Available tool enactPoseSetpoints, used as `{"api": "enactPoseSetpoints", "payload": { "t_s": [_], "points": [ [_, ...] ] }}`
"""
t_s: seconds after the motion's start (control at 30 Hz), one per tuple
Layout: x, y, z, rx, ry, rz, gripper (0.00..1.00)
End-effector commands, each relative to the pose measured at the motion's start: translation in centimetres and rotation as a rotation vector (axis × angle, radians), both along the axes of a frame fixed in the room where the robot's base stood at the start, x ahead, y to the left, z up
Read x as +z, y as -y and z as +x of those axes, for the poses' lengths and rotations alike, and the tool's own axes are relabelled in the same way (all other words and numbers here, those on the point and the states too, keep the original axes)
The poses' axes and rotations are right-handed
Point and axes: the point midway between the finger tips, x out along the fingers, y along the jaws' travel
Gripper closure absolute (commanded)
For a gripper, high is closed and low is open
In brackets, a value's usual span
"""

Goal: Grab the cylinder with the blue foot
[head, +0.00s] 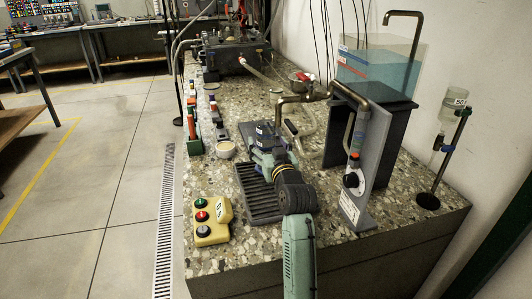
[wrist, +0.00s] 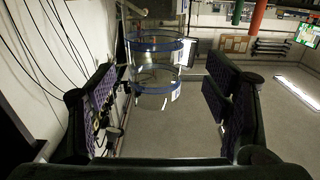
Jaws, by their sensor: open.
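A clear cylinder with blue rings (wrist: 157,75) stands upright in the wrist view, between and beyond my gripper's fingers. Its lower blue ring looks like a foot. My gripper (wrist: 160,88) is open, with a purple-padded finger on each side, and nothing is clasped. I cannot tell whether the cylinder is within the fingers' reach. In the head view my gripper (head: 262,140) is low over the stone bench, pointing away; its fingers are hard to make out. I cannot pick out the clear cylinder there; it may be hidden by my gripper.
A black grated tray (head: 258,203) lies under my arm. A yellow button box (head: 211,235) and white bowl (head: 225,151) are left; a grey panel (head: 360,205) and bent pipe (head: 300,98) are close right. Small coloured cylinders (head: 192,138) line the bench's left edge.

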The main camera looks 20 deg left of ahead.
Motion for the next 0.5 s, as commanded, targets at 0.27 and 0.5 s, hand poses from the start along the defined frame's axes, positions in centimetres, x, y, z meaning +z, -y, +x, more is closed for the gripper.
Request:
{"api": "enactPoseSetpoints", "payload": {
  "t_s": [0.27,0.5],
  "points": [
    [0.6,-1.8,3.6,0.001,0.0,0.0,0.29],
    [0.4,-2.2,4.2,0.0,0.002,0.001,0.29]
  ]
}}
